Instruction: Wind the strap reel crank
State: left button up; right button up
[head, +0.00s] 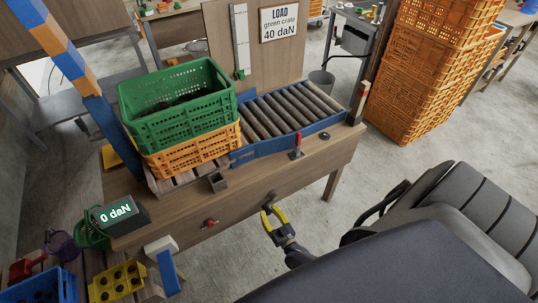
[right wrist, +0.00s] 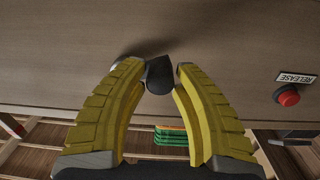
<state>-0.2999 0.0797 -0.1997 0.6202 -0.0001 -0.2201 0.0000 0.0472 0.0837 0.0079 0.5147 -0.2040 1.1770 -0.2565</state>
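The dark crank handle (head: 270,199) sticks out low on the front face of the wooden bench. In the right wrist view its black knob (right wrist: 159,76) lies between my yellow fingertips. My right gripper (head: 274,215) is open around the knob. The left finger in that view is close to the knob or touching it, and a narrow gap shows on the other side. The green crate (head: 187,125) stands on an orange crate (head: 197,153) on the bench. The display (head: 116,210) reads 0 daN. My left gripper is not in view.
A red release button (head: 210,223) is left of the crank; it also shows in the right wrist view (right wrist: 288,95). A roller conveyor (head: 292,107) lies right of the crates. A dark chair (head: 450,215) stands at right.

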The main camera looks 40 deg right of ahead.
grip_shut()
jog(key=shift+d, duration=0.1)
jog(key=shift+d+f+n, duration=0.15)
jog(key=shift+f+n, duration=0.15)
jog(key=shift+n, duration=0.4)
jog(key=o, duration=0.5)
grip_release()
jog(key=shift+o, duration=0.2)
jog(key=s+a, duration=0.1)
jog(key=s, duration=1.1)
jog(key=shift+a, duration=0.2)
